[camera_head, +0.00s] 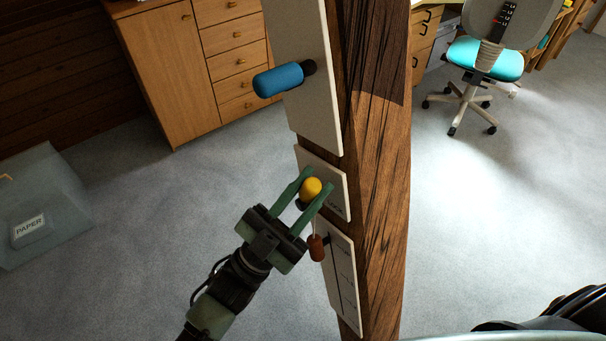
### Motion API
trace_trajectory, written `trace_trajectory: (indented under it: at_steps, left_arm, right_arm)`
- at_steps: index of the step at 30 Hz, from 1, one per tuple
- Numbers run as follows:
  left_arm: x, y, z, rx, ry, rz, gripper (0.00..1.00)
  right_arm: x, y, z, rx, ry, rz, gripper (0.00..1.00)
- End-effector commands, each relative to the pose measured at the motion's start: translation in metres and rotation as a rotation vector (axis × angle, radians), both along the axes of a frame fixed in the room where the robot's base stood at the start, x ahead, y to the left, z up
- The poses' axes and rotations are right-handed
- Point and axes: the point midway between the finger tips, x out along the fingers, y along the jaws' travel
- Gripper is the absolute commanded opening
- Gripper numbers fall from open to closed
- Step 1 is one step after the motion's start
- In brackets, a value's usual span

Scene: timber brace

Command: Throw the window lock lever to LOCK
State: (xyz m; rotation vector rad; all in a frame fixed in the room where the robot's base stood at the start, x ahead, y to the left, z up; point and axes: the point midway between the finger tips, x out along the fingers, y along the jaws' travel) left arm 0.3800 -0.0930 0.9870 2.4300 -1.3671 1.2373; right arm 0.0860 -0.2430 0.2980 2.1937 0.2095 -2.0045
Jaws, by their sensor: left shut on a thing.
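A timber post (378,130) stands upright with three pale panels on its left side. The middle panel (336,196) carries a yellow knob (311,188). My left gripper (312,189) comes up from the lower left, and its two green fingers are shut on the yellow knob from either side. The upper panel (308,118) has a blue handle (279,80) sticking out to the left. The lower panel (343,287) has a small brown-red handle (317,248) by a vertical slot. The panel lettering is too small to read, so I cannot tell which is the window lock lever. My right gripper is not in view.
A wooden cabinet with drawers (170,60) stands behind at the upper left. A bin marked PAPER (45,205) is at the left. A turquoise office chair (487,58) is at the upper right. Open grey carpet (120,270) lies around the post.

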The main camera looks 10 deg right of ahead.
Motion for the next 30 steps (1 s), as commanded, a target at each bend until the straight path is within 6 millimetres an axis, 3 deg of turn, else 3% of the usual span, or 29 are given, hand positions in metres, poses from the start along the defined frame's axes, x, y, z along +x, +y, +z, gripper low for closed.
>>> trace_trajectory:
  at_steps: [9,15,16,18,30]
  left_arm:
    - [-0.004,-0.001,-0.002,0.015,-0.02,0.003,0.0]
    - [-0.004,-0.001,-0.002,0.015,-0.02,0.003,0.0]
    - [-0.004,-0.001,-0.002,0.015,-0.02,0.003,0.27]
    - [-0.004,-0.001,-0.002,0.015,-0.02,0.002,0.46]
    - [-0.005,0.002,-0.006,0.012,-0.018,0.002,0.46]
  right_arm:
    - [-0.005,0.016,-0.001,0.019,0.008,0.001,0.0]
    - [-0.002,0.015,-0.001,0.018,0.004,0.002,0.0]
    - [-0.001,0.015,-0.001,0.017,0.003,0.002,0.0]
    - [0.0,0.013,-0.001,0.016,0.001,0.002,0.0]
    - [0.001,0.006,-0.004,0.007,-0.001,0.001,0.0]
